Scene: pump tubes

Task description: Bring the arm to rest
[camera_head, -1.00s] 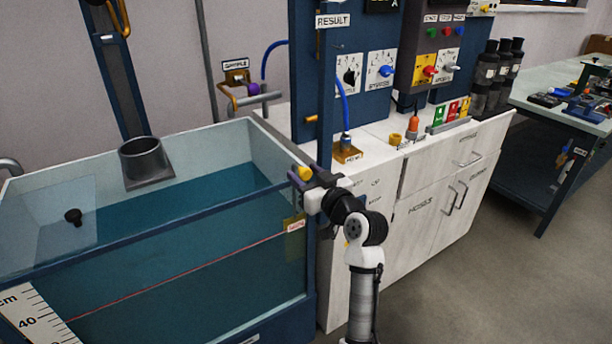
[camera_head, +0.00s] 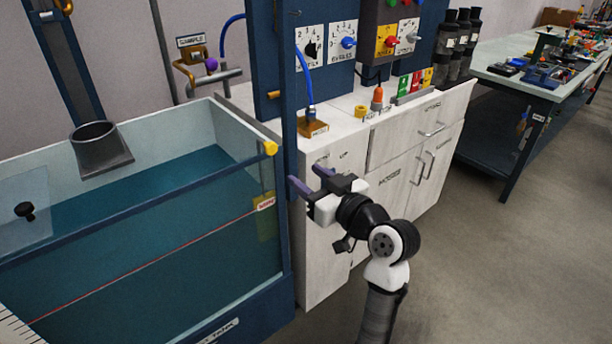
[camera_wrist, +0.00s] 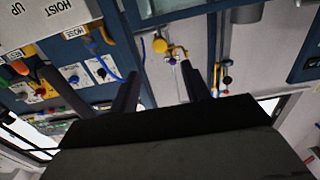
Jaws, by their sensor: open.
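My gripper (camera_head: 311,180) is open and empty in the head view, beside the blue upright post between the water tank and the white cabinet. Its two purple-grey fingers point left toward the post. I cannot tell whether they touch it. In the wrist view the dark fingers (camera_wrist: 162,88) stand apart with nothing between them. The wrist view is upside down and shows the panel and pipe fittings beyond the fingers.
The white cabinet (camera_head: 335,235) with control panel stands behind my arm. A workbench (camera_head: 505,88) with tools is at far right. The floor at lower right is clear.

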